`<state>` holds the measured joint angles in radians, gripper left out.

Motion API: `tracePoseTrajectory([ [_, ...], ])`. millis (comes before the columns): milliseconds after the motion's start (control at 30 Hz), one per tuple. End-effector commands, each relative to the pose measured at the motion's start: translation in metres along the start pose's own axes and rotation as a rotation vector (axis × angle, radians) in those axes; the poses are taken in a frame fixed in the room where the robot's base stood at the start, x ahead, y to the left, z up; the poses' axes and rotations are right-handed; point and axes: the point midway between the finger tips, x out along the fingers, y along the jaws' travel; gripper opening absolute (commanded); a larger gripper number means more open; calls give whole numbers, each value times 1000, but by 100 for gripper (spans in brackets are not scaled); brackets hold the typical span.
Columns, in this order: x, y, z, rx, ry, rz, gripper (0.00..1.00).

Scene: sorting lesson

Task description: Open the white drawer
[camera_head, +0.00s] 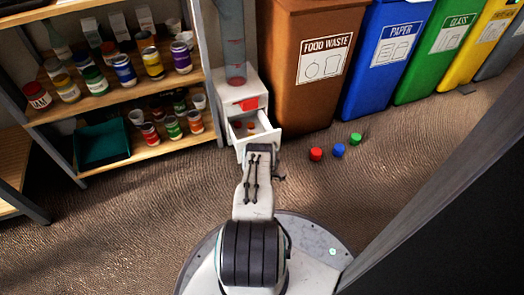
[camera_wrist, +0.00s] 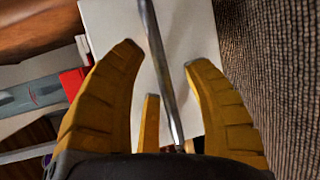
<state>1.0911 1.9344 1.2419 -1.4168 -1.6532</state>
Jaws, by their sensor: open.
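The white drawer (camera_head: 270,138) in the small white cabinet (camera_head: 258,88) is pulled out toward me in the head view. Its inside shows, with small orange-red items in it. In the wrist view its white front (camera_wrist: 195,28) lies beyond my fingers. A grey metal bar handle (camera_wrist: 158,60) runs between the yellow fingers. My gripper (camera_wrist: 167,56) is open around the bar. I cannot tell whether any finger touches it. In the head view my arm's end covers part of the drawer front.
A brown food waste bin (camera_head: 305,75) stands right of the cabinet, then several other bins. A shelf (camera_head: 110,106) with jars stands left. Red (camera_head: 316,154), blue (camera_head: 339,150) and green (camera_head: 355,139) pieces lie on the floor. Carpet left of my base is clear.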

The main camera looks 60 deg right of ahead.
Motion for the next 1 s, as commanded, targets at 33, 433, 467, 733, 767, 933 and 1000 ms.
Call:
tracePoseTrajectory([
  [33,0,0,0,0,0,-1,45],
  [433,0,0,0,0,0,0,28],
  [467,0,0,0,0,0,0,25],
  [733,0,0,0,0,0,-1,1],
  [767,0,0,0,0,0,-1,0],
  [933,0,0,0,0,0,-1,0],
  [1000,0,0,0,0,0,-1,0],
])
